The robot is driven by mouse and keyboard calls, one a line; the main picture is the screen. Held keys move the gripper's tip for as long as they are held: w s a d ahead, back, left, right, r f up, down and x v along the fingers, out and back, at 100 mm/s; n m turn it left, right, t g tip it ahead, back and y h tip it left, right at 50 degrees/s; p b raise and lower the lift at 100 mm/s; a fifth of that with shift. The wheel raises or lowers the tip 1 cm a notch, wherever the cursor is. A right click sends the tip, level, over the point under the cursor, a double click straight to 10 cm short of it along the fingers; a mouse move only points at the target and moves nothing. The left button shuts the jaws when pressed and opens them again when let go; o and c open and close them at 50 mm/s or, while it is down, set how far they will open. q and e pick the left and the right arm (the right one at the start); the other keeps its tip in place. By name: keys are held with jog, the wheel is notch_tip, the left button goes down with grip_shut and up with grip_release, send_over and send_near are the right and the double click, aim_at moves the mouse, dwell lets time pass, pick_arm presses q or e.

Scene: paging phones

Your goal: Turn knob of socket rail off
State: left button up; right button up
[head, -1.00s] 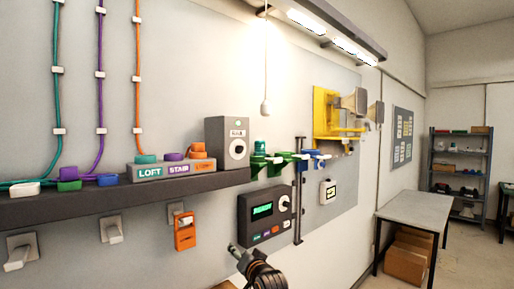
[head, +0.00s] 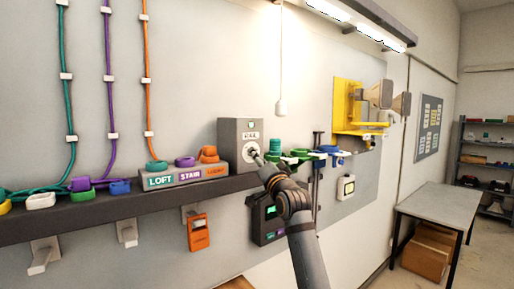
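A grey box (head: 227,132) stands on the dark shelf, with a small label window and a round white knob (head: 246,148) on its front. The grey socket rail (head: 185,179) beside it is labelled LOFT, STAIR and a third orange word, with teal, purple and orange plugs on top. My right gripper (head: 258,158) has its narrow tip at the lower right of the knob, covering part of it. Whether it touches the knob or how far its fingers are apart cannot be made out. My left gripper is out of view.
The shelf (head: 130,203) carries loose coloured plugs at its left. An orange handset (head: 199,232) hangs below. A dark panel with a green display (head: 271,210) is partly hidden by my arm. Green and blue hooks (head: 330,150) jut out at right.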

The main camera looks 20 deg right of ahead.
jog(key=shift+p+x, duration=0.35)
jog(key=shift+x, duration=0.75)
jog(key=shift+c, duration=0.4)
